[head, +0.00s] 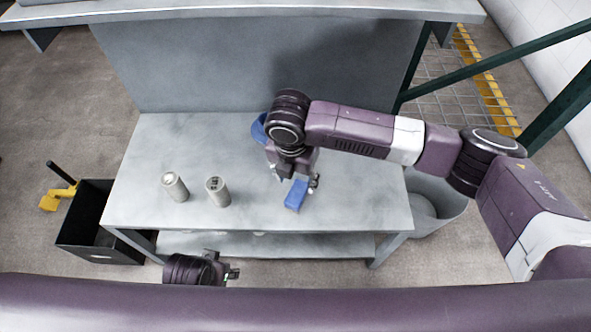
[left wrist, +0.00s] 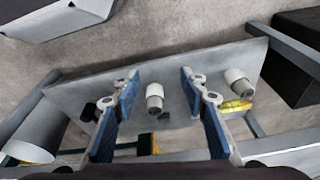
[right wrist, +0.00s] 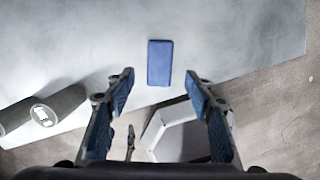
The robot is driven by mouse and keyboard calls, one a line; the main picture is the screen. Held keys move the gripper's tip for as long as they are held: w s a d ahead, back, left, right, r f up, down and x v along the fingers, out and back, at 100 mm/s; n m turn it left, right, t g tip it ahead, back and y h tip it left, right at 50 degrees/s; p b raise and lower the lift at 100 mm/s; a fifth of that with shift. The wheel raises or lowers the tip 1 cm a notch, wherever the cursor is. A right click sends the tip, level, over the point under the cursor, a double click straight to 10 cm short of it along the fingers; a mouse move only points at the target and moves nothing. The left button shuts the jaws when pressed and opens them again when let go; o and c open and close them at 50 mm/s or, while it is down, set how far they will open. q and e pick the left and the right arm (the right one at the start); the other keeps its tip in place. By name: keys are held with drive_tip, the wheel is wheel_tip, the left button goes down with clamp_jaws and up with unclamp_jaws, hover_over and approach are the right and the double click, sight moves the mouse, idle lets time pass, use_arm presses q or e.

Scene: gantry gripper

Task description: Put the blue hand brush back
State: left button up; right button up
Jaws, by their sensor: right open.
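The blue hand brush (head: 296,194) lies on the grey table (head: 330,215) near its front edge, seen as a plain blue block. It also shows in the right wrist view (right wrist: 160,62). My right gripper (head: 297,180) is over the table at the brush. In the right wrist view its fingers (right wrist: 160,77) are open and apart, with the brush ahead of the gap and nothing held. My left gripper (head: 234,273) is low in front of the table, partly hidden. In the left wrist view its fingers (left wrist: 159,78) are wide apart and empty.
Two pale cans (head: 174,186) (head: 218,191) stand left on the table. Another blue object (head: 258,128) is partly hidden behind my right arm. A black bin (head: 88,225) is at the left, a grey bin (head: 436,203) at the right. The back left tabletop is clear.

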use_arm(q)
drive_tip(key=shift+s+f, duration=0.2)
drive_tip(key=shift+f, duration=0.95)
use_arm(e)
drive_tip(key=shift+s+r, duration=0.15)
drive_tip(key=shift+r, duration=1.35)
drive_tip(key=shift+a, duration=0.1)
